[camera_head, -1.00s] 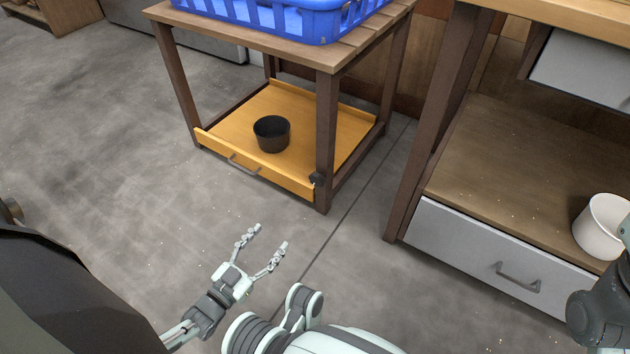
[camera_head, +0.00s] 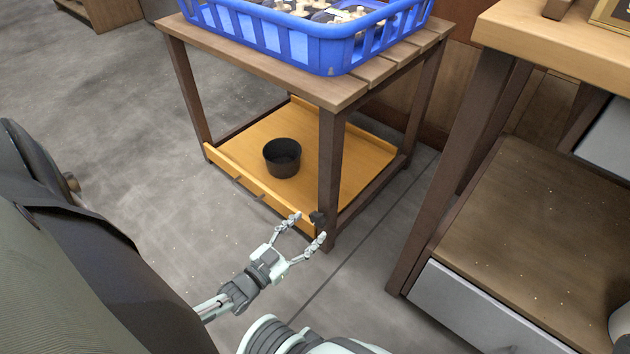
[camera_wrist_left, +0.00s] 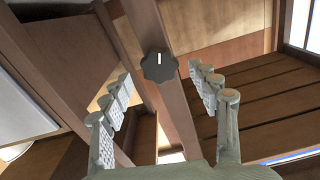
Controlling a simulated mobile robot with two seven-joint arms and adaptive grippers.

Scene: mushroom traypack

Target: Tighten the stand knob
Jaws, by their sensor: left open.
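The stand knob (camera_head: 317,218) is a small dark knob low on the stand's front right leg (camera_head: 331,170). In the left wrist view the knob (camera_wrist_left: 158,66) is a black scalloped disc with a white mark pointing up. My left gripper (camera_head: 311,227) is open, its fingers pointing at the knob from the front. In the wrist view the left gripper (camera_wrist_left: 165,95) has its fingers spread to either side of the knob, and nothing is between them. Whether a finger touches the knob cannot be told. My right gripper does not show.
A blue crate (camera_head: 335,52) holding mushrooms stands on the stand's slatted top (camera_head: 400,52). A black pot (camera_head: 282,157) sits on the yellow lower shelf (camera_head: 345,150). A wooden workbench (camera_head: 560,45) with a grey drawer (camera_head: 480,315) stands at right. Floor at left is clear.

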